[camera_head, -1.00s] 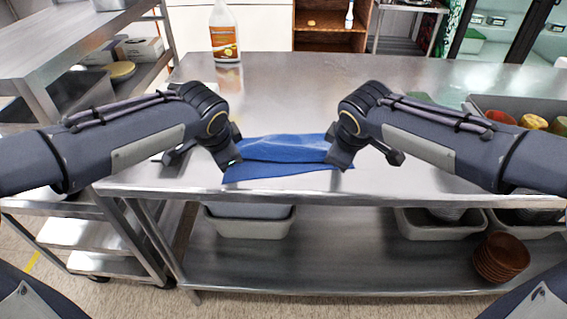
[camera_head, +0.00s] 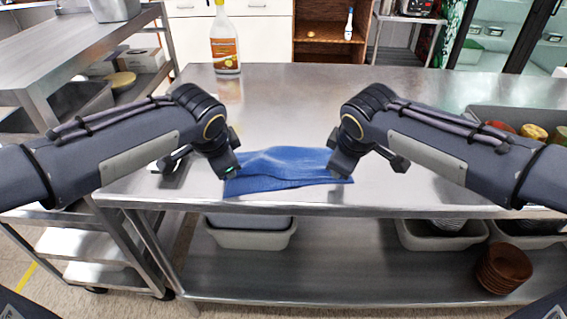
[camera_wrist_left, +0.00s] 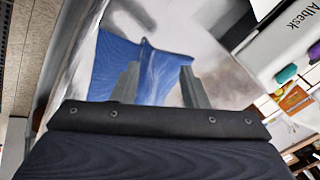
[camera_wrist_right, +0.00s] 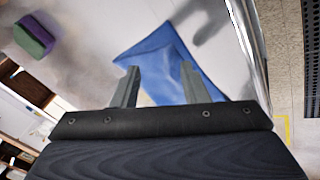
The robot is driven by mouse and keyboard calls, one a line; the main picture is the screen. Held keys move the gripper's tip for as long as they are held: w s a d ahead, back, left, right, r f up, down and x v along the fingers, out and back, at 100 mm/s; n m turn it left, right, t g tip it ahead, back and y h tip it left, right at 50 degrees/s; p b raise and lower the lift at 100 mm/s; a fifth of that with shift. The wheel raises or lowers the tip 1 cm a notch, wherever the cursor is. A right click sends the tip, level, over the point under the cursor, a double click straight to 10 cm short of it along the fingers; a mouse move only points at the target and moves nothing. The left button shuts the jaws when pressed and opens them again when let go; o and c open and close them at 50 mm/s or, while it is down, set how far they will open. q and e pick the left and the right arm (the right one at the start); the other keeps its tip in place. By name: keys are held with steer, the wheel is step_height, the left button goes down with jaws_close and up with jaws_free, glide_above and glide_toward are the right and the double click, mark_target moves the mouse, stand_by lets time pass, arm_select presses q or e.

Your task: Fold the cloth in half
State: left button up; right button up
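The blue cloth (camera_head: 283,168) lies near the table's front edge, with a raised hump along its far side and the near edge flat. It looks doubled over, but I cannot tell how well its edges line up. My left gripper (camera_head: 231,172) is at its left end, and my right gripper (camera_head: 343,169) is at its right end. In the left wrist view the fingers (camera_wrist_left: 160,68) stand apart, with cloth (camera_wrist_left: 158,75) showing between and beyond them. In the right wrist view the fingers (camera_wrist_right: 160,68) also stand apart over the cloth (camera_wrist_right: 155,45).
The steel table (camera_head: 290,100) is clear behind the cloth. A spray bottle (camera_head: 225,45) stands at the back left. A grey bin with colourful items (camera_head: 535,132) is at the right. Bins (camera_head: 250,233) and brown bowls (camera_head: 503,268) sit on the lower shelf.

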arm_select(q)
steer(key=s+v, duration=0.1)
steer(key=v, duration=0.7)
steer(key=shift+s, duration=0.2)
arm_select(e)
steer(key=s+v, duration=0.1)
steer(key=v, duration=0.7)
steer(key=shift+s, duration=0.2)
arm_select(q)
steer(key=shift+f, duration=0.1)
steer(key=shift+c, duration=0.3)
arm_select(e)
steer(key=shift+f, duration=0.1)
steer(key=shift+c, duration=0.3)
